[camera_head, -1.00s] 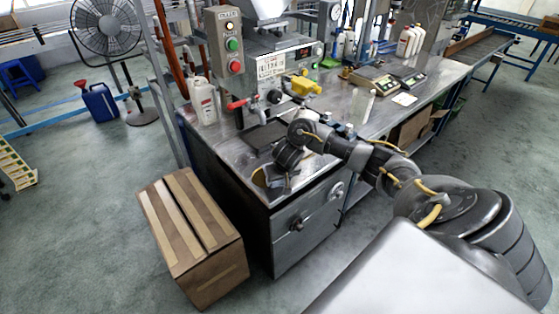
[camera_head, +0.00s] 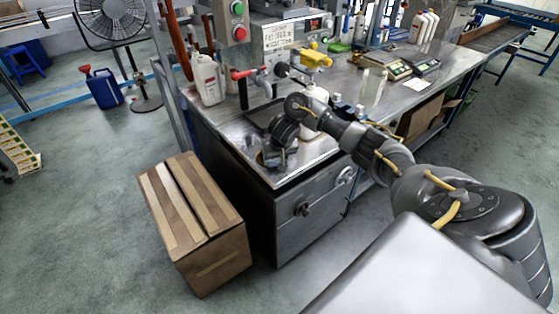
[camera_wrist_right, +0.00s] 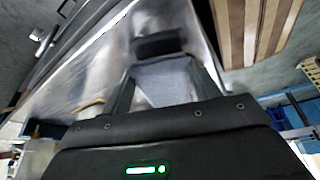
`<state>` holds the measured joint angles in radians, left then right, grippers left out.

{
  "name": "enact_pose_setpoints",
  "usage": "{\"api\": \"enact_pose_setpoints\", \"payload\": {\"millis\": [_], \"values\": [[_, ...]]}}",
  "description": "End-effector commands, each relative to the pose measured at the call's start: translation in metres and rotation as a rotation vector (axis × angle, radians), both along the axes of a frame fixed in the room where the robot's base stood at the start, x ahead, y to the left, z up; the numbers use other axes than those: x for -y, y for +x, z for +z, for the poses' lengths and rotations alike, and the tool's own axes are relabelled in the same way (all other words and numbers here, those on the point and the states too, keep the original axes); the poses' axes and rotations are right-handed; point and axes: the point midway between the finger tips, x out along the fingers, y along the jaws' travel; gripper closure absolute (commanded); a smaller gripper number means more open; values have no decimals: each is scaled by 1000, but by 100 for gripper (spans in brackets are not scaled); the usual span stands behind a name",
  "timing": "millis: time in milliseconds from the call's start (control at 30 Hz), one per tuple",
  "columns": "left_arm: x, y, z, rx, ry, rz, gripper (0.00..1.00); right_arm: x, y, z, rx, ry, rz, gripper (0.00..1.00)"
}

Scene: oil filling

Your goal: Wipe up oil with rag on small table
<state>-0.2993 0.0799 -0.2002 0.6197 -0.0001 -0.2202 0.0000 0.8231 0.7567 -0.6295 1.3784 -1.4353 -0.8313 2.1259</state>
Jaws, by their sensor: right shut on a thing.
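My right gripper (camera_head: 272,160) is low over the near left corner of the metal table (camera_head: 316,154). In the right wrist view it is shut on a grey-blue rag (camera_wrist_right: 166,86), which lies between its fingers against the shiny tabletop. In the head view the gripper hides most of the rag. A little yellow-brown colour shows beside the gripper there, but I cannot tell how much of it is oil. My left gripper is not in view.
A cardboard box (camera_head: 196,222) stands on the floor left of the table. A white jug (camera_head: 207,80) stands at the table's left edge beside the filling machine (camera_head: 283,45). A white bottle (camera_head: 315,96) stands behind my right arm. Scales (camera_head: 386,68) sit farther right.

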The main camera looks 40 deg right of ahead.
Motion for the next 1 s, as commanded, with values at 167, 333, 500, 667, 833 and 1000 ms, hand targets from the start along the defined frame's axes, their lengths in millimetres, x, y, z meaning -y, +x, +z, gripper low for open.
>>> {"api": "enact_pose_setpoints", "payload": {"millis": [167,333,500,667,833,1000], "values": [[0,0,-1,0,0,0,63,0,4,-4,0,0,0,57],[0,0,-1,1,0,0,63,0,5,-5,1,0,0,57],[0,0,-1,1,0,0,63,0,5,-5,1,0,0,57],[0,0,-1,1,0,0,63,0,5,-5,1,0,0,57],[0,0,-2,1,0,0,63,0,5,-8,1,0,0,57],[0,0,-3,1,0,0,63,0,5,-10,1,0,0,57]]}}
